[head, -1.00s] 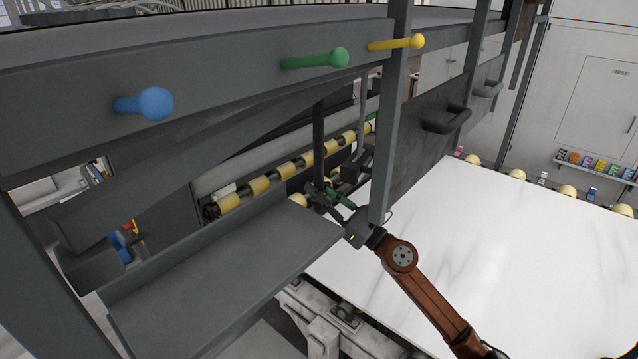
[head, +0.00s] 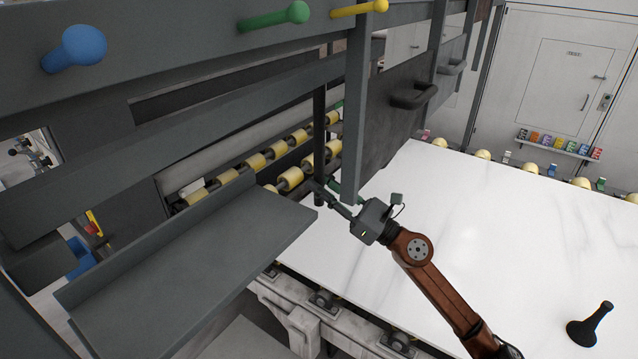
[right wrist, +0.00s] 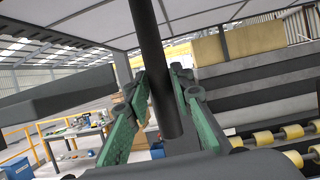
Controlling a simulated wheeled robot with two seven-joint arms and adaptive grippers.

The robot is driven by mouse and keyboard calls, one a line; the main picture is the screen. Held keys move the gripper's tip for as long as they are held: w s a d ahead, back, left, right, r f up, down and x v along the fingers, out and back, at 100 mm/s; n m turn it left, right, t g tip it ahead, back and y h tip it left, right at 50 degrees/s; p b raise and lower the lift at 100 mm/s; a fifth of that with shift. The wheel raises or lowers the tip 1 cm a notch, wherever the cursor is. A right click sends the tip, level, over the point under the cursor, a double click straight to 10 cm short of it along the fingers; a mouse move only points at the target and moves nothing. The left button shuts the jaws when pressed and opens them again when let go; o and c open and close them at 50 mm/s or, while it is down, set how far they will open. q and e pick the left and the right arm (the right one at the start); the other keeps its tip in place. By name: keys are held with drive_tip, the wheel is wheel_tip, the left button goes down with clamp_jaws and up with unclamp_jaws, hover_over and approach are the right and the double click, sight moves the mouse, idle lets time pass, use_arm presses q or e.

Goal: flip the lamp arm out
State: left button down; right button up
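A dark upright bar (head: 320,135), which I take to be the lamp arm, hangs below the grey frame, left of a thicker grey post. In the right wrist view this bar (right wrist: 152,50) runs down between the two green-padded fingers. My right gripper (head: 328,190) is at the bar's lower part, with one finger on each side. The fingers look spread, with slim gaps beside the bar; I cannot tell whether either touches it. No lamp head can be made out. My left gripper is not in view.
The grey post (head: 356,110) stands close to my right gripper. A grey shelf (head: 190,275) lies to the left, with yellow rollers (head: 255,163) behind it. A white slab (head: 480,240) fills the right, with a black handled object (head: 590,325) on it. Coloured knobs line the frame above.

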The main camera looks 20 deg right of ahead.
drive_tip(key=shift+o, duration=0.7)
drive_tip(key=shift+s+d+r, duration=0.1)
drive_tip(key=shift+s+d, duration=0.1)
drive_tip(key=shift+s, duration=0.1)
drive_tip(key=shift+o, duration=0.9)
drive_tip(key=shift+w+a, duration=0.3)
drive_tip(key=shift+w, duration=0.1)
drive_tip(key=shift+s+d, duration=0.25)
drive_tip(key=v, duration=1.1)
drive_tip(key=shift+f, duration=0.3)
drive_tip(key=shift+s, duration=0.1)
drive_tip(key=shift+d, duration=0.1)
